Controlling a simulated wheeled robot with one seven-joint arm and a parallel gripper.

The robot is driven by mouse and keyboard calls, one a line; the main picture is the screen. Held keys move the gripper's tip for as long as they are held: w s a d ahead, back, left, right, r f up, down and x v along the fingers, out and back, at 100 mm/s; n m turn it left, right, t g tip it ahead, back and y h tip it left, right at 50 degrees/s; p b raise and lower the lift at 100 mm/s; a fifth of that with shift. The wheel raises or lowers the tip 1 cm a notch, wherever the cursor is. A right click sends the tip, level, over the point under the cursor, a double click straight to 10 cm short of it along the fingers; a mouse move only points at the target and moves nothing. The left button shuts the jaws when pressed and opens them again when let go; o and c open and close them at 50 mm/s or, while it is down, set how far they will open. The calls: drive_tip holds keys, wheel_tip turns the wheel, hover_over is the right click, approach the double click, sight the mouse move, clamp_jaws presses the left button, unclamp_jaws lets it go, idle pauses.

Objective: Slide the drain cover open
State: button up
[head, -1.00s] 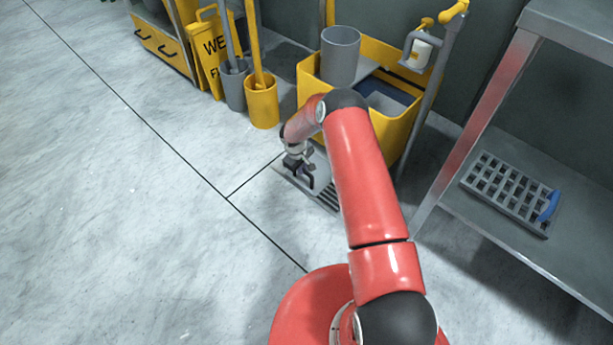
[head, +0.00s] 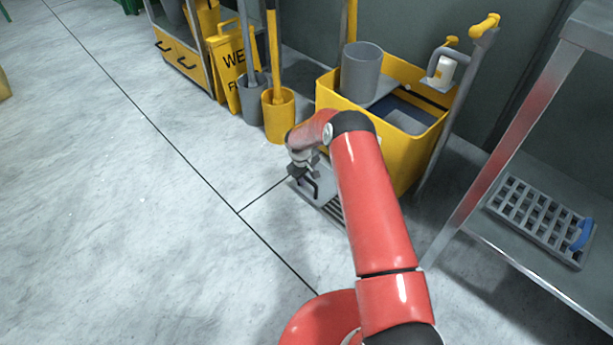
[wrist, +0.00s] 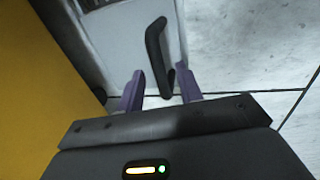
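The drain cover is a light grey plate (wrist: 115,45) in the floor, with a dark bent bar handle (wrist: 157,50) standing on it. In the head view the cover (head: 325,180) lies beneath my gripper (head: 303,170), beside a slotted drain grate (head: 334,210). In the wrist view my gripper (wrist: 160,88) has its two purple fingers apart. The near end of the handle shows between the fingertips, close to the right one. I cannot tell whether they touch. The handle's far end reaches beyond the fingers.
A yellow mop bucket (head: 405,150) stands right behind the drain. Yellow and grey holders (head: 279,115) and a wet floor sign (head: 231,75) stand to the left. A metal shelf (head: 540,250) on the right bears a grey grid (head: 540,220). The floor at left is clear.

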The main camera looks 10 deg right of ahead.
wheel_tip(320, 180, up, 8)
drive_tip(key=a+p, duration=0.1)
drive_tip(key=shift+s+f, duration=0.15)
drive_tip(key=shift+s, duration=0.3)
drive_tip(key=shift+a, duration=0.1)
idle(0.3)
drive_tip(key=s+d+r+m+t+p, duration=0.15)
drive_tip(key=s+r, duration=0.35)
drive_tip(key=r, duration=0.7)
drive_tip(key=s+d+r+m+p, duration=0.15)
drive_tip(key=s+r, duration=0.25)
drive_tip(key=r, duration=0.9)
drive_tip(key=s+d+r+t+p, duration=0.15)
drive_tip(key=s+r, duration=0.35)
drive_tip(key=r, duration=0.7)
drive_tip(key=s+r+m+p, duration=0.1)
drive_tip(key=s+r, duration=0.3)
drive_tip(key=s, duration=0.5)
drive_tip(key=s+r+m+t+y+p, duration=0.1)
drive_tip(key=s+r, duration=0.3)
drive_tip(key=s, duration=0.5)
drive_tip(key=s+r+m+p, duration=0.2)
drive_tip(key=s+r+p, duration=0.1)
drive_tip(key=s, duration=0.6)
drive_tip(key=shift+s+d+r+y+p, duration=0.25)
drive_tip(key=shift+d+r+y+p, duration=0.15)
drive_tip(key=shift+d+r, duration=0.1)
